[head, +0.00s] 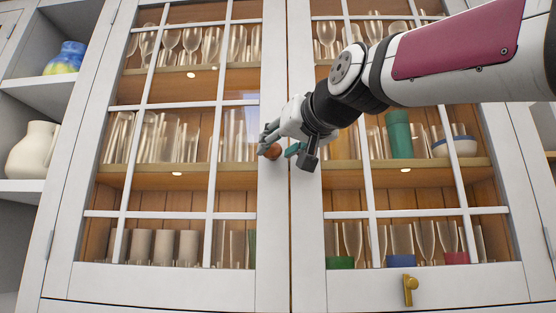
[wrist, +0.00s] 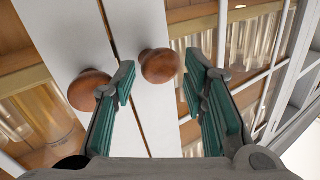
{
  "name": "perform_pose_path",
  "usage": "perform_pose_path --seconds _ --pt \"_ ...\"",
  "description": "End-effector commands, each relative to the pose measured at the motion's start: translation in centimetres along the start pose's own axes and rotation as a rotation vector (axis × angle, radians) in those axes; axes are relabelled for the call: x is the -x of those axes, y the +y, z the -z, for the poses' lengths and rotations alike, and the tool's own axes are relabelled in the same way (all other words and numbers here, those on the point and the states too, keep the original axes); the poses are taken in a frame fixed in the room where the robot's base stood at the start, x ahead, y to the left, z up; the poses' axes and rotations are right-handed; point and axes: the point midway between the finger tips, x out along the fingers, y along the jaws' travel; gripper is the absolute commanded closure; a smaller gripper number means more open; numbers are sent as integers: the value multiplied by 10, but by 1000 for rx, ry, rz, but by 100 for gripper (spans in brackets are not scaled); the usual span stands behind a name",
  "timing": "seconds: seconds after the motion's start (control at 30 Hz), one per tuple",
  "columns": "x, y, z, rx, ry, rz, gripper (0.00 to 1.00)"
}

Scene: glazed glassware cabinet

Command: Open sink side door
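Two glazed cabinet doors, the left door (head: 88,230) and the right door (head: 490,285), meet at a narrow vertical seam. In the wrist view, two round wooden knobs sit either side of the seam. The left knob (wrist: 86,90) is partly behind one finger. The right knob (wrist: 159,66) lies in the gap between the teal-padded fingertips, with no clear contact. My gripper (head: 281,146) is open at the seam, and its fingers also show in the wrist view (wrist: 160,78). In the head view one knob (head: 272,151) shows beside the fingers; the other is hidden.
Glasses (head: 155,138) and bowls (head: 462,146) stand on shelves behind the panes. A brass key-like fitting (head: 410,290) is low on the right door. Open shelves at left hold a blue-yellow vase (head: 66,58) and a cream jug (head: 33,150). No sink is visible.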

Motion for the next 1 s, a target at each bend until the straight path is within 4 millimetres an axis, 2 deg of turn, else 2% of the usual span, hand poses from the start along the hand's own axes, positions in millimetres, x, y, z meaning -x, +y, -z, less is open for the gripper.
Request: perform_pose_path --seconds 0.17,0.47,0.5,0.67,1.0 --pt "-13 -1 0 1 0 1 60" --pt "-15 0 0 0 1 0 60" --pt "-15 0 0 1 1 0 65" --pt "-15 0 0 1 0 0 100" --pt "-7 -3 1 0 1 -7 100"
